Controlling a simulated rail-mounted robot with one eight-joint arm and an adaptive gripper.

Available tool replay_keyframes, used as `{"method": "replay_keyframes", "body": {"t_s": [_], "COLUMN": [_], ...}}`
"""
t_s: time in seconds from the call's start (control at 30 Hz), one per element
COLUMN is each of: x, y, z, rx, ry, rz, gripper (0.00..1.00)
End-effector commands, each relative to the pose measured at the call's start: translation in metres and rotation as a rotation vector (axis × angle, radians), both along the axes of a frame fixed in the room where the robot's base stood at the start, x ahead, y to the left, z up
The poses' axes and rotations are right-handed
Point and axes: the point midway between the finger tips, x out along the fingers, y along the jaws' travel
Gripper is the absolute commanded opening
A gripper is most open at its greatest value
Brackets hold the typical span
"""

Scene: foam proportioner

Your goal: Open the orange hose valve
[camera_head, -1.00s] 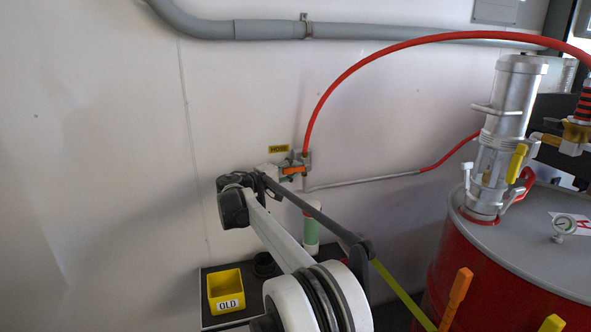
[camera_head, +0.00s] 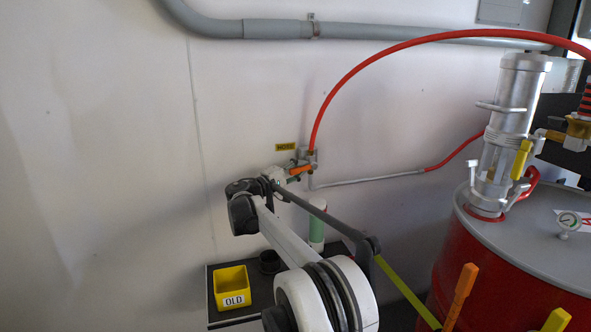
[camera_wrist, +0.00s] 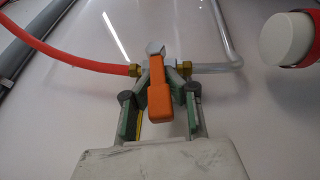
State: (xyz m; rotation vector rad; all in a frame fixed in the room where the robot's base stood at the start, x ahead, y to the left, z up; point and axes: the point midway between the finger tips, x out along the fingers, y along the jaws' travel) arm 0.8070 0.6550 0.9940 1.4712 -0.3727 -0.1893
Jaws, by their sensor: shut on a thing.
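The orange hose valve handle (camera_head: 301,169) is on the wall below the yellow label. It also shows in the wrist view (camera_wrist: 160,97), lying between the two fingers. My gripper (camera_wrist: 159,105) is at the handle, shut on it, with one green-padded finger on each side. In the head view my gripper (camera_head: 283,177) reaches the handle from the lower left, and its fingers are partly hidden. The valve body (camera_wrist: 156,66) sits between brass fittings, with the red hose (camera_wrist: 60,60) at left and a grey pipe (camera_wrist: 228,60) at right.
A red drum (camera_head: 480,270) with a metal pump (camera_head: 510,110) stands at right. A yellow bin marked OLD (camera_head: 232,283) and a white-green bottle (camera_head: 317,228) stand below my arm. A grey pipe (camera_head: 270,29) runs along the upper wall. The left wall is clear.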

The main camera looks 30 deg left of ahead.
Motion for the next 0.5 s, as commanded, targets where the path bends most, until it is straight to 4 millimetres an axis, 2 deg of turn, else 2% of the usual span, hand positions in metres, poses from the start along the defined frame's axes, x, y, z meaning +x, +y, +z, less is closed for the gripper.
{"method": "replay_keyframes", "body": {"t_s": [0.07, 0.1, 0.3, 0.5], "x": [-0.0017, -0.0017, -0.0013, -0.0010], "y": [-0.0016, -0.0016, -0.0013, -0.0009], "z": [-0.0039, -0.0039, -0.0025, -0.0017], "rx": [0.006, 0.005, 0.004, 0.003], "ry": [0.004, 0.003, 0.002, 0.002], "rz": [-0.008, -0.008, -0.006, -0.005], "gripper": [0.00, 0.10, 0.36, 0.36]}}
